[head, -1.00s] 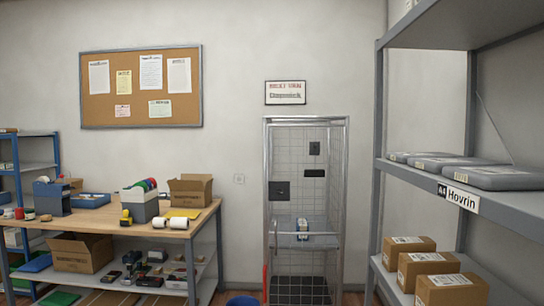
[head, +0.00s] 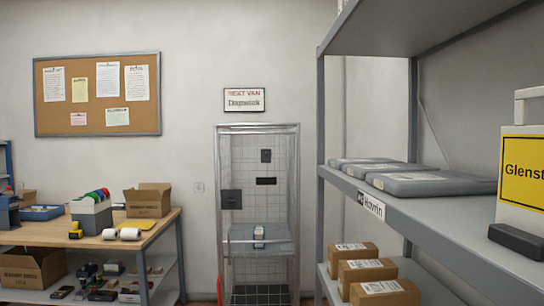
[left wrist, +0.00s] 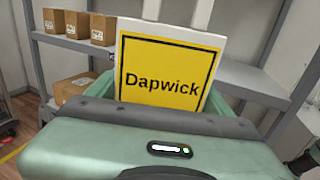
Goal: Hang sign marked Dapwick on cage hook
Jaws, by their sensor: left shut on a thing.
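The yellow sign marked Dapwick (left wrist: 163,78), with a black frame line and white edge, stands upright in the left wrist view. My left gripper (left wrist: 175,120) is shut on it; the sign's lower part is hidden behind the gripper. The left gripper does not show in the head view. The wire cage (head: 257,215) stands against the back wall, left of centre in the head view. A wall sign reading NEXT VAN and Dapwick (head: 245,100) is above it. I cannot make out the cage hook. My right gripper is in no view.
A grey shelf rack (head: 440,235) fills the right side, with grey parcels (head: 430,184), brown boxes (head: 385,293) and another yellow sign starting Glenst (head: 524,170). A packing bench (head: 100,243) stands at left.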

